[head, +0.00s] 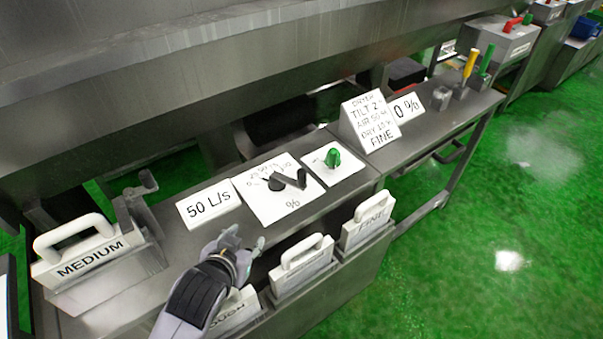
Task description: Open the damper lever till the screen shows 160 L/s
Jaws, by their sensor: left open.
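The screen (208,203) is a white sign on the steel bench and reads 50 L/s. Right of it lies a white dial plate (261,207) with a scale and a % mark. The damper lever (289,181) is black and sits on this plate; its exact angle on the scale is hard to read. My left gripper (247,239) is open and empty, over the bench's front edge, below the dial plate and apart from the lever. My right gripper is not in view.
A green knob (333,158) on a white plate stands right of the lever. A white slanted sign (370,121) and a 0 % sign (407,108) are farther right. A MEDIUM plate (88,258) with a handle is at left. Handled plates (302,264) stand along the front.

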